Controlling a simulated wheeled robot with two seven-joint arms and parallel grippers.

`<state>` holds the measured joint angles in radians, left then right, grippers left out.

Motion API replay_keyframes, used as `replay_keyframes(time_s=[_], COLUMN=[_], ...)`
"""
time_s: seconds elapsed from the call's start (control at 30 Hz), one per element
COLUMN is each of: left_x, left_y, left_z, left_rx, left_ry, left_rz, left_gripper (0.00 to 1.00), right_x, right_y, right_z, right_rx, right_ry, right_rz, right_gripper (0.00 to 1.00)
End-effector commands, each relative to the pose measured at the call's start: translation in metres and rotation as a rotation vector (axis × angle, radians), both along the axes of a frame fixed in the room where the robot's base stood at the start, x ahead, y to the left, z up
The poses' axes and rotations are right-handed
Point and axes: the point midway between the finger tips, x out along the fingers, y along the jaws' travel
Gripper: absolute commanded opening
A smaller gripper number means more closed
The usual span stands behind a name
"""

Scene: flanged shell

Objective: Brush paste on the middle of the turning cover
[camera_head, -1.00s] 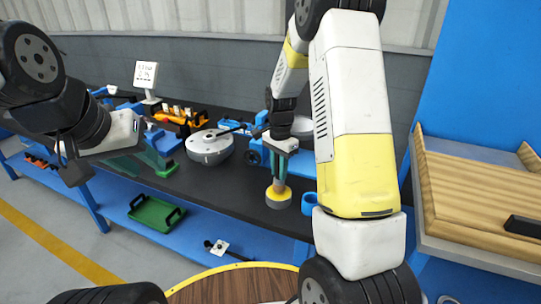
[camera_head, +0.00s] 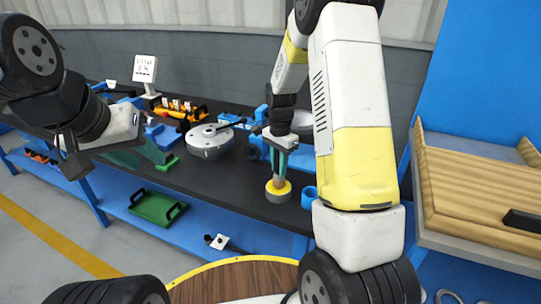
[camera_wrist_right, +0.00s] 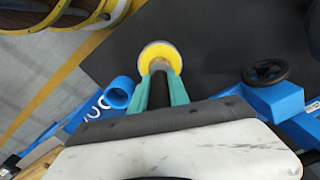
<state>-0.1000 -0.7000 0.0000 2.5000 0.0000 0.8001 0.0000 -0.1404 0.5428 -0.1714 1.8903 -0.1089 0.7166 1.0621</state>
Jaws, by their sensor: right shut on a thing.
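The turning cover (camera_head: 210,141) is a round, pale grey shell with a dark arm across its top, on the dark bench left of my right gripper. My right gripper (camera_head: 281,160) has teal fingers shut on a dark, upright brush handle (camera_wrist_right: 160,86).
A blue ring (camera_head: 309,197) stands right of the pot, near the bench edge. A blue fixture (camera_head: 298,158) with a black handwheel (camera_wrist_right: 266,72) is close by. Behind are a small sign (camera_head: 144,69) and an orange rack (camera_head: 180,112). A green tray (camera_head: 157,208) lies on the lower shelf.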

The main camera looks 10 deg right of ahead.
Motion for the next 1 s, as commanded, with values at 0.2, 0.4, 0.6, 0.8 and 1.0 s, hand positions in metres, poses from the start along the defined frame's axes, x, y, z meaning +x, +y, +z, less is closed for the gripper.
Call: replay_keyframes(time_s=[0.2,0.4,0.6,0.8,1.0], left_x=[0.0,0.0,0.0,0.0,0.0], left_y=[0.0,0.0,0.0,0.0,0.0], left_z=[0.0,0.0,0.0,0.0,0.0], left_rx=[0.0,0.0,0.0,0.0,0.0], left_ry=[0.0,0.0,0.0,0.0,0.0], left_rz=[0.0,0.0,0.0,0.0,0.0], left_gripper=[0.36,0.36,0.36,0.36,0.36], right_x=[-0.0002,-0.0002,-0.0002,0.0,-0.0001], right_y=[-0.0001,-0.0001,-0.0001,-0.0001,-0.0001], right_z=[-0.0028,-0.0053,-0.0078,-0.0086,-0.0087], right_rx=[0.0,0.0,0.0,0.0,0.0], right_ry=[0.0,0.001,0.001,0.0,0.0], right_rz=[0.0,0.0,0.0,0.0,0.0], right_gripper=[0.0,0.0,0.0,0.0,0.0])
